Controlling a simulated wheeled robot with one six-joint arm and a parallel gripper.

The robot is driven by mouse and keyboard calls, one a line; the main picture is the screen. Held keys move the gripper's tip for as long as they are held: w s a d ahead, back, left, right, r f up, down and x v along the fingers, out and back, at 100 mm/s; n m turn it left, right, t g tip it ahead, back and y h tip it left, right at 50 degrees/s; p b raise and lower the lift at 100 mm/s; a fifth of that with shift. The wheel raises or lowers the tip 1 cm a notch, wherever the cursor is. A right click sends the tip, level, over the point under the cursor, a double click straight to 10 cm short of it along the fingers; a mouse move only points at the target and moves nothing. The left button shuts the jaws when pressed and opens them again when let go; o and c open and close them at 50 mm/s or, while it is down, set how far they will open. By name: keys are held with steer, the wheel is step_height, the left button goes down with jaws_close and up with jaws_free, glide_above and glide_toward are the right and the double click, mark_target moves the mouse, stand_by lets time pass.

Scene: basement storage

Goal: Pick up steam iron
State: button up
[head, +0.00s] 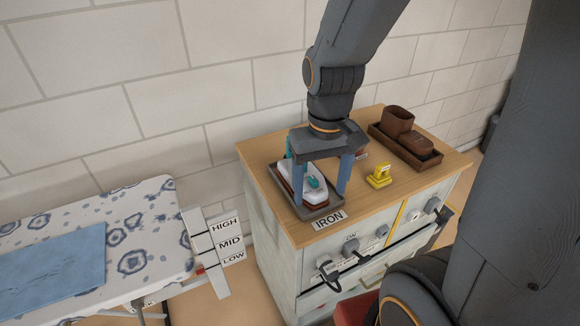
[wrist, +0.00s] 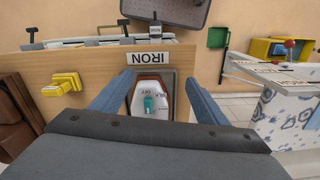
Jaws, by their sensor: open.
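The steam iron (head: 312,187) is white with a teal part on top and a brown edge. It sits in a grey tray (head: 322,212) on the wooden top of a cabinet, behind an "IRON" label. My gripper (head: 318,178) is open above the tray, with one blue finger on each side of the iron in the head view. In the wrist view the iron (wrist: 149,98) lies between the two spread fingers, and my gripper's body hides its near end. I cannot tell whether the fingers touch the tray.
A yellow object (head: 379,175) stands right of the tray. A brown tray (head: 432,164) with brown containers is at the back right. The cabinet front (head: 350,262) has knobs and plugs. An ironing board (head: 120,230) with a blue cloth (head: 50,268) stands at the left. A wall runs behind.

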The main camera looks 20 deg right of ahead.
steer(key=o, duration=0.4)
steer(key=w+r+p, duration=0.1)
steer(key=w, duration=0.2)
steer(key=w+r+n+p, duration=0.1)
steer(key=w+p, duration=0.1)
steer(key=w, duration=0.2)
steer(key=w+r+n+p, duration=0.1)
steer(key=w, duration=0.3)
steer(key=shift+w+d+r+p, duration=0.2)
steer(key=shift+d+r+p, duration=0.1)
steer(key=shift+p, duration=0.1)
steer(key=shift+o, duration=0.2)
steer(key=shift+w+f, duration=0.25)
steer(key=shift+f, duration=0.05)
steer(key=shift+w+a+f+p, duration=0.15)
steer(key=shift+f+p, duration=0.35)
steer(key=shift+f, duration=1.4)
steer(key=shift+w+a+f+p, duration=0.1)
steer(key=shift+f+p, duration=0.35)
steer(key=shift+f, duration=1.4)
